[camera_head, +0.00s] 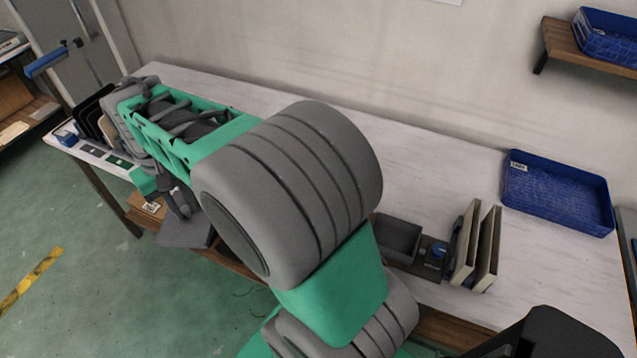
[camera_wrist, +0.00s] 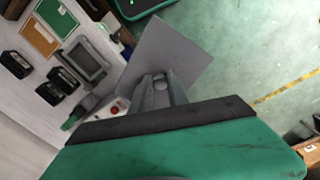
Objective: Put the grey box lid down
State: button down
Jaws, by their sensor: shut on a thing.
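The grey box lid is a flat, plain grey plate; in the head view the lid (camera_head: 183,236) shows below my gripper (camera_head: 183,206), past the table's front edge. In the wrist view the lid (camera_wrist: 172,50) is tilted, with green floor behind much of it. My gripper (camera_wrist: 156,92) is shut on the lid near its lower edge, partly hiding it. An open dark grey box (camera_head: 399,240) sits on the table's front part, right of my arm in the head view.
The white table (camera_head: 455,170) has clear room behind my arm. Two upright panels (camera_head: 476,247) and a blue tray (camera_head: 557,192) stand at the right. Black panels (camera_head: 95,113) stand at the far left. A grey framed item (camera_wrist: 85,60) and black items (camera_wrist: 48,94) lie on the table.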

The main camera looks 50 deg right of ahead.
jog(key=s+d+f+m+b, duration=0.1)
jog(key=s+d+m, duration=0.4)
jog(key=d, duration=0.7)
jog(key=s+d+f+m+b, duration=0.2)
jog(key=s+d+m, duration=0.35)
jog(key=d, duration=0.55)
jog(key=s+d+f+m+b, duration=0.1)
jog(key=s+d+m, duration=0.5)
jog(key=s, duration=0.6)
jog(key=s+d+f+m+b, duration=0.1)
jog(key=s+d+m, duration=0.55)
jog(key=s, duration=0.55)
jog(key=w+d+f+p, duration=0.1)
jog(key=d+f, duration=0.2)
jog(key=d, duration=0.1)
jog(key=d+f+p, duration=0.1)
jog(key=d+f, duration=0.2)
jog(key=d, duration=0.2)
jog(key=w+d+f+p, duration=0.1)
jog(key=d+f, duration=0.3)
jog(key=shift+w+d+f, duration=0.1)
jog(key=shift+w+d, duration=0.2)
jog(key=shift+d, duration=0.05)
notch_tip(320, 180, down, 2)
jog(key=shift+f+p, duration=0.25)
jog(key=shift+p, duration=0.4)
jog(key=shift+f, duration=0.45)
jog(key=c, duration=1.3)
grip_release()
